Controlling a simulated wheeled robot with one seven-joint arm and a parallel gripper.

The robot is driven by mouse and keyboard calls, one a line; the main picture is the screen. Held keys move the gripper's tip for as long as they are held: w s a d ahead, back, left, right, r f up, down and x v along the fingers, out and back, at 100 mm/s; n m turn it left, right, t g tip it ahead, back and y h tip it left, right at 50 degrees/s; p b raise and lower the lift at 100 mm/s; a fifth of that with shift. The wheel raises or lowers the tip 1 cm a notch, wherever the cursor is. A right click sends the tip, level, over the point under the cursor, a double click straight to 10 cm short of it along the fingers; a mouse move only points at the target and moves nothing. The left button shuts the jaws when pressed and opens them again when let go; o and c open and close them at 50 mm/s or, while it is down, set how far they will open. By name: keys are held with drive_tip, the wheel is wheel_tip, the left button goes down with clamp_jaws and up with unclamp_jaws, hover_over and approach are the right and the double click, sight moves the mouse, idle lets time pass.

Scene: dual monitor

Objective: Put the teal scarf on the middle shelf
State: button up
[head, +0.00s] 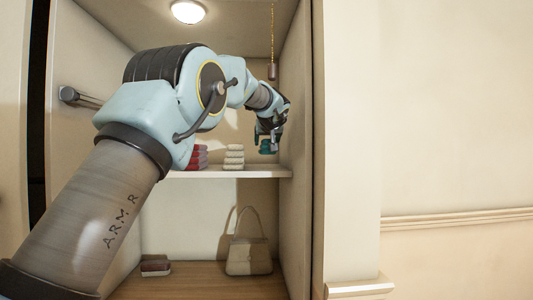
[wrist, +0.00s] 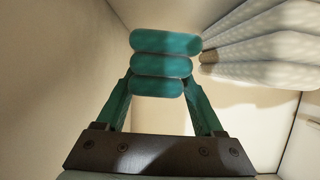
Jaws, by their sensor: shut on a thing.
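The teal scarf is a folded, three-layer bundle, seen large in the wrist view (wrist: 163,42) and small in the head view (head: 266,147). My gripper (wrist: 160,86) is shut on it, with a green finger at each side. In the head view my gripper (head: 269,138) is inside the closet, near its right wall. It holds the scarf above the right end of the pale shelf (head: 230,173), to the right of the white folded stack. A gap shows between scarf and shelf in the head view.
A white folded stack (head: 234,157) and red folded items (head: 200,157) sit on the shelf. The white stack looms close in the wrist view (wrist: 265,45). Below stand a beige handbag (head: 249,257) and a small box (head: 155,268). A pull cord (head: 272,70) hangs above my gripper.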

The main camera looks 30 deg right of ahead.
sight(267, 151)
wheel_tip(267, 151, down, 4)
drive_tip(key=shift+r, duration=0.2)
drive_tip(key=shift+w+f+p, duration=0.2)
drive_tip(key=shift+f+p, duration=0.3)
drive_tip(key=shift+f, duration=0.15)
drive_tip(key=shift+f, duration=0.1)
drive_tip(key=o, duration=1.4)
